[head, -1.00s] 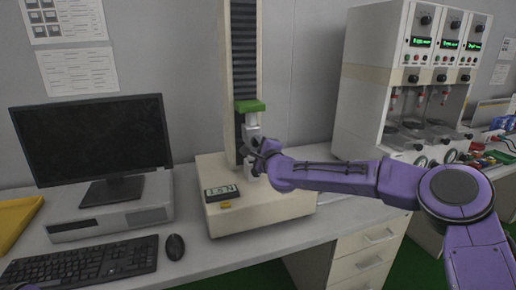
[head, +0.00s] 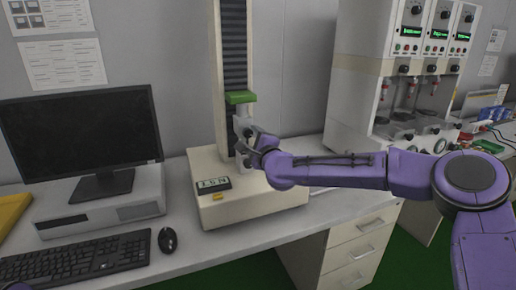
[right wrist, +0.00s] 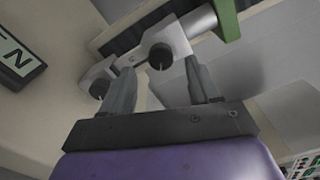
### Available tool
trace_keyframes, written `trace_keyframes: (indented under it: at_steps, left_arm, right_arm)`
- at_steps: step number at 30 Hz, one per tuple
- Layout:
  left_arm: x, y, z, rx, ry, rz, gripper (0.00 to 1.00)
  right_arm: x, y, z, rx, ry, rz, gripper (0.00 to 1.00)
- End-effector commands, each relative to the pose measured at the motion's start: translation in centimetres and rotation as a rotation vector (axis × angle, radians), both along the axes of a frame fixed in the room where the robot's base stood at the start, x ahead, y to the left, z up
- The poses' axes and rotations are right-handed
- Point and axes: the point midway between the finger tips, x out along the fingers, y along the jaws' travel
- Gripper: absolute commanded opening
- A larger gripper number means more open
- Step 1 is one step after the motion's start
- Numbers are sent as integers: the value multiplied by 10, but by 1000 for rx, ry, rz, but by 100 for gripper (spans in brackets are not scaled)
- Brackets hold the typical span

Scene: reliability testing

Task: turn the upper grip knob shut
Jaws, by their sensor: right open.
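The upper grip (head: 242,124) hangs under the green crosshead (head: 240,97) of the testing machine. In the right wrist view its dark upper knob (right wrist: 160,56) sits on a pale grip body, just beyond and between my fingertips. The lower grip's knob (right wrist: 99,88) lies to its left, outside the left finger. My right gripper (right wrist: 158,68) is open, with one finger on each side of the line to the upper knob; I cannot tell whether either touches it. In the head view my right gripper (head: 256,142) is at the grips and partly hides them. My left gripper is out of view.
The machine's base (head: 250,205) carries a small display (head: 213,184). A monitor (head: 82,135), keyboard (head: 75,263) and mouse (head: 167,240) are on the left. A cabinet with several stations (head: 400,75) stands on the right. Bare bench shows before the base.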

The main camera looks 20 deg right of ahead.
Motion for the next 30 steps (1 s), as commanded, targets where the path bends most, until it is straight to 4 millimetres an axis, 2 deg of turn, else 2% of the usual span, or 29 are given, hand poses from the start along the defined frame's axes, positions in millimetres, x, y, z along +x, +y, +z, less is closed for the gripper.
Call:
trace_keyframes:
  at_steps: [3, 9, 13, 24, 27, 28, 29, 30]
  left_arm:
    - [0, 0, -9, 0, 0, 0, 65]
    - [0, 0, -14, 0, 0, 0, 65]
    - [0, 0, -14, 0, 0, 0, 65]
    - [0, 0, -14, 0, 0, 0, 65]
    - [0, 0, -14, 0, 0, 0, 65]
    - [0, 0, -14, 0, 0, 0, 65]
    - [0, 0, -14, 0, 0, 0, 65]
    - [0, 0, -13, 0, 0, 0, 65]
  right_arm:
    - [-30, -1, -1, 3, -2, 1, 61]
    - [-64, -3, -1, 2, -1, 0, 61]
    - [-71, -3, -1, 1, 0, 0, 61]
    - [-71, -3, -1, 0, 0, -1, 61]
    - [-72, -5, -1, -60, -3, -15, 61]
    - [-76, -4, -9, -105, 10, -20, 61]
    - [-82, -1, -27, -167, 42, -21, 61]
    - [-89, 4, -54, -246, 91, -15, 61]
